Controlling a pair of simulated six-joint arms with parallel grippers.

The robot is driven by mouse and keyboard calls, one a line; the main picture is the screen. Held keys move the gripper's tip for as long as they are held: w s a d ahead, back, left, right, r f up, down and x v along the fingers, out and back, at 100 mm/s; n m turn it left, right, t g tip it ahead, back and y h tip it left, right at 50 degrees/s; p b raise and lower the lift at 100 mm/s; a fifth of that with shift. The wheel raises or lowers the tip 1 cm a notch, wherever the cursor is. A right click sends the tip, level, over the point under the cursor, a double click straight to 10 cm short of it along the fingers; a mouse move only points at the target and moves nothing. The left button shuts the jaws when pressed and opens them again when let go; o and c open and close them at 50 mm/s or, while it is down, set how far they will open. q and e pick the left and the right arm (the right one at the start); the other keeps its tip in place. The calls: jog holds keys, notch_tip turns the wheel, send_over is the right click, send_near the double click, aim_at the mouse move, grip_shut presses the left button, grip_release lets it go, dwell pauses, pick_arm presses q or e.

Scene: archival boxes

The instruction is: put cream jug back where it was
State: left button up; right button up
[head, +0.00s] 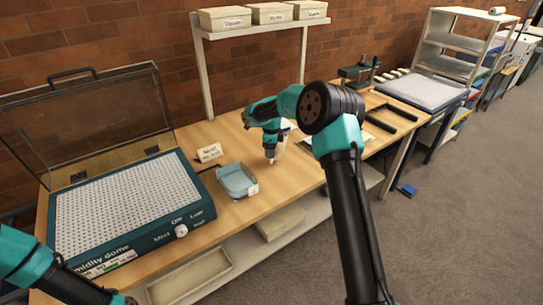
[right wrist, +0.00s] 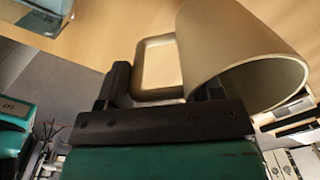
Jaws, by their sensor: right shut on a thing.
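The cream jug (right wrist: 235,50) fills the upper right of the right wrist view, with its open rim facing right and its looped handle (right wrist: 142,68) on the left. My right gripper (right wrist: 165,92) is shut on the jug at its handle. In the head view my right gripper (head: 270,160) is low over the middle of the wooden table (head: 235,215), and my own arm hides most of the jug. I cannot tell whether the jug touches the table. My left arm shows only at the lower left corner; its gripper is not in view.
A blue tray (head: 237,180) sits left of my right gripper, with a small sign card (head: 209,153) behind it. An open humidity dome (head: 130,205) stands at the table's left. A shelf with boxes (head: 270,13) rises behind. A dark frame (head: 395,112) lies to the right.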

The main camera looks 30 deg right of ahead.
jog(key=shift+f, duration=1.75)
jog(key=shift+f, duration=0.1)
jog(key=o, duration=1.3)
jog(key=shift+c, duration=0.2)
notch_tip(320, 180, up, 12)
jog(key=shift+s+a+r, duration=0.1)
jog(key=shift+s+r, duration=0.05)
